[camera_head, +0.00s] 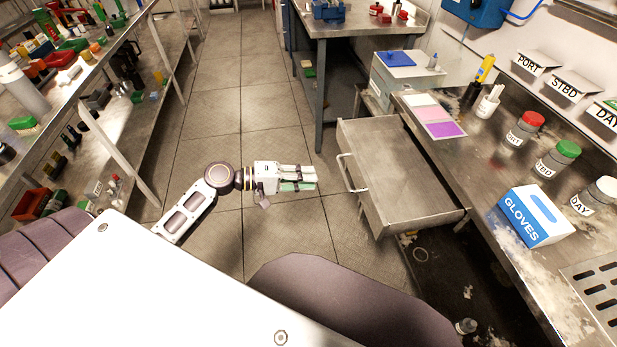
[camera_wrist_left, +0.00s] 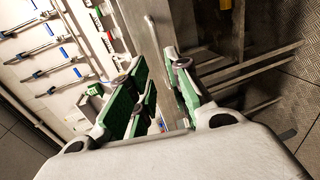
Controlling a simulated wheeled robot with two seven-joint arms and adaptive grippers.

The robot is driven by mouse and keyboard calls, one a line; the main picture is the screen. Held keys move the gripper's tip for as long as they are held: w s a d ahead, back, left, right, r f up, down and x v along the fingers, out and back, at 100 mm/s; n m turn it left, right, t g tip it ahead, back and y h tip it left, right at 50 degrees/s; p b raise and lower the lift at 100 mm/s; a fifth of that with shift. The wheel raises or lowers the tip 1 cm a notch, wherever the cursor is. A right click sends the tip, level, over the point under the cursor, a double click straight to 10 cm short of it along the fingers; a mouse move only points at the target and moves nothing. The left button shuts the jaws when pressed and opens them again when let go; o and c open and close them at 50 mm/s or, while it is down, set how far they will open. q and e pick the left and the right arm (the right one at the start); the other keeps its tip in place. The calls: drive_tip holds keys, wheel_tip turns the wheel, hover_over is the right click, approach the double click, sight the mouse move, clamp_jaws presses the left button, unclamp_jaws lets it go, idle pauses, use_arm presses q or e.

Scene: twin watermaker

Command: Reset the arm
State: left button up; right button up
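My left arm reaches in from the left in the head view. My left gripper (camera_head: 314,179) is held out over the floor, pointing right towards an open drawer. In the left wrist view its green-padded fingers (camera_wrist_left: 152,68) stand apart with nothing gripped between them. The metal drawer (camera_head: 400,170) is pulled out from under the right bench and looks empty. Its handle (camera_head: 350,173) is a short way to the right of my fingertips, with a gap between. My right gripper is not in view.
The right bench holds a blue gloves box (camera_head: 534,216), jars with red (camera_head: 524,128), green (camera_head: 556,159) and white lids, and a coloured mat (camera_head: 433,114). Cluttered shelves (camera_head: 95,60) stand at left. The tiled floor (camera_head: 215,110) between is clear.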

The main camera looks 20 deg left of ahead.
use_arm(q)
drive_tip(key=shift+d, duration=0.1)
idle(0.4)
